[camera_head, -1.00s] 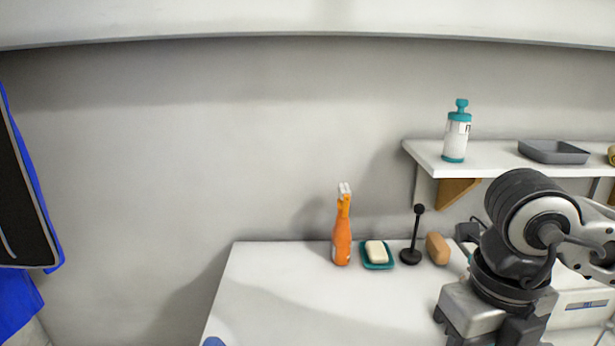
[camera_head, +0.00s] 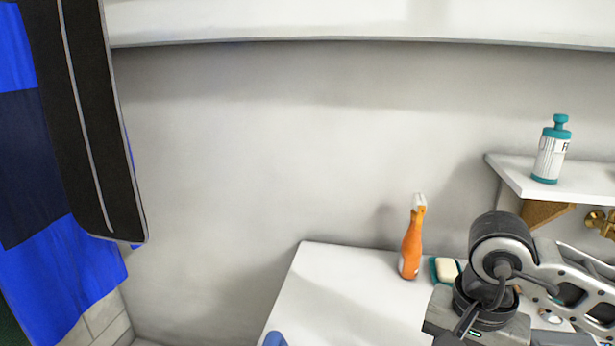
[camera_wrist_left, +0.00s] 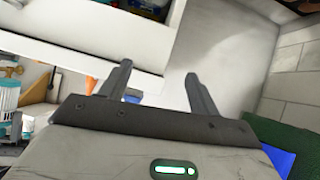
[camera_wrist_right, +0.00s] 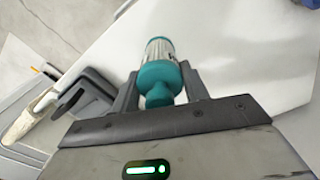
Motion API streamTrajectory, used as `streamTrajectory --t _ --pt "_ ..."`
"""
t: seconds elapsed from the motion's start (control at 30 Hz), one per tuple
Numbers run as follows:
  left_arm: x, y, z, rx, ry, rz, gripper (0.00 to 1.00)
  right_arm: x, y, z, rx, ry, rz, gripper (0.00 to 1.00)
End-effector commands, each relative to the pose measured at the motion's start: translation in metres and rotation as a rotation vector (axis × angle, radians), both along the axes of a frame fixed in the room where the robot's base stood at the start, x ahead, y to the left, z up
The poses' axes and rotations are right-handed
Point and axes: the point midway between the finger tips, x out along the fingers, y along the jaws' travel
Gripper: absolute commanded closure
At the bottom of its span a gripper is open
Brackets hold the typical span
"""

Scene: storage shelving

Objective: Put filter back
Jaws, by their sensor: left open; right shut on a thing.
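My right gripper (camera_wrist_right: 160,82) is shut on a filter with a teal knobbed cap and a ribbed white-and-teal body; the filter (camera_wrist_right: 158,68) sits between its fingers in the right wrist view. In the head view my right arm covers the lower right and the held filter is hidden. A similar teal-and-white labelled cylinder with a knob (camera_head: 552,150) stands upright on a wall shelf at the right. My left gripper (camera_wrist_left: 158,78) is open and empty in the left wrist view and does not show in the head view.
An orange spray bottle (camera_head: 411,245) and a soap on a teal dish (camera_head: 447,268) stand on the white counter (camera_head: 320,290). The white wall shelf (camera_head: 510,180) juts out at the right. A black and blue hanging item (camera_head: 95,120) is at the left.

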Motion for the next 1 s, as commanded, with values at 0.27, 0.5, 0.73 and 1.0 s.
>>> streamTrajectory --t 0.27,0.5,0.73,1.0 --pt "0.000 0.000 0.000 0.000 0.000 0.000 0.38 0.014 0.013 -0.012 0.001 0.000 0.503 0.82" --pt "0.000 0.000 0.000 0.000 0.001 0.000 0.38 0.017 0.015 -0.015 -0.002 -0.002 0.626 0.82" --pt "0.000 0.000 0.000 0.000 0.001 0.000 0.38 0.017 0.015 -0.015 -0.002 0.000 0.627 0.82" --pt "0.000 0.000 0.000 0.000 0.001 0.000 0.38 0.017 0.016 -0.015 -0.001 -0.001 0.626 0.82"
